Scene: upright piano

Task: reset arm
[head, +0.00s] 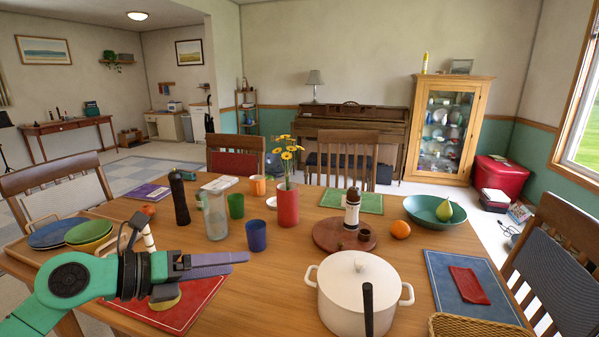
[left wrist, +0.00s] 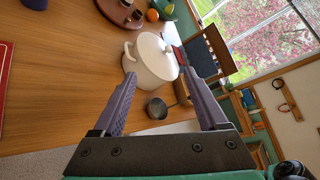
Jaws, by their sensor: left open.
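My left gripper (head: 222,265) reaches in from the left in the head view, above the table's near left part, over a red placemat (head: 190,315). Its purple fingers point right, toward the white lidded pot (head: 357,290), and are apart from it. In the left wrist view my left gripper (left wrist: 159,76) shows two fingers spread wide with nothing held between them. The pot (left wrist: 152,62) shows beyond the fingers there. A dark yellowish round thing under the gripper is partly hidden. My right gripper is in neither view.
The wooden table (head: 270,290) is crowded. A small dark pan (left wrist: 157,107) shows beside the pot.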

